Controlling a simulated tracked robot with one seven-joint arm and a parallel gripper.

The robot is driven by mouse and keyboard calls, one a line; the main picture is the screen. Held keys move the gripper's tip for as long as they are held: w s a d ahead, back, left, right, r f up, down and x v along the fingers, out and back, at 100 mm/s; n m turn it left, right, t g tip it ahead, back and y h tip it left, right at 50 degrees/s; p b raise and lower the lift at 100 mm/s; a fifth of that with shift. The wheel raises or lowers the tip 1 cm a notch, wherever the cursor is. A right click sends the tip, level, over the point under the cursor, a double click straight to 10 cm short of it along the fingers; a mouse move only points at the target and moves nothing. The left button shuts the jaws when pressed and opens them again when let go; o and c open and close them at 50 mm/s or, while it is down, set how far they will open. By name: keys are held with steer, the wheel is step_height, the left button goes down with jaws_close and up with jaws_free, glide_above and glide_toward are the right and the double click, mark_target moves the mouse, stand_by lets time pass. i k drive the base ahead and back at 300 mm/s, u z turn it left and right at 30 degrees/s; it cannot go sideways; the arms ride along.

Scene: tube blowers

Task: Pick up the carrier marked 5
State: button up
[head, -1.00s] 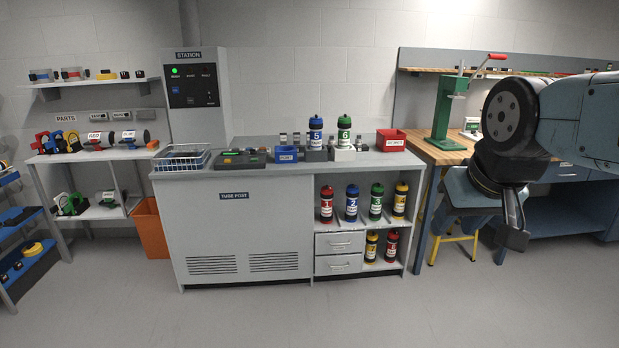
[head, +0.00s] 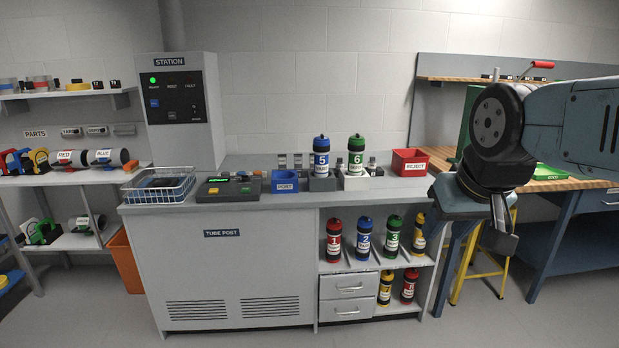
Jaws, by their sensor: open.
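The carrier marked 5 (head: 321,157) is a blue cylinder with a white label and dark ends. It stands upright in a dark grey holder on top of the grey tube post cabinet (head: 222,262). The green carrier marked 6 (head: 355,155) stands upright just to its right in a light holder. My gripper (head: 503,238) hangs at the right of the view, pointing down, well to the right of carrier 5 and apart from it. It is open, and I see nothing in it. Its fingers are partly hidden by their own angle.
On the cabinet top are a wire basket (head: 158,187), a control box (head: 229,188), a blue bin (head: 285,182) and a red reject bin (head: 410,162). Several carriers stand on the shelves below. A workbench (head: 570,183) is at the right. The floor in front is clear.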

mark_target(321, 150)
steer(key=z, duration=0.05)
steer(key=i, duration=1.3)
steer(key=u, duration=1.3)
steer(key=i, duration=0.5)
steer(key=z, duration=0.1)
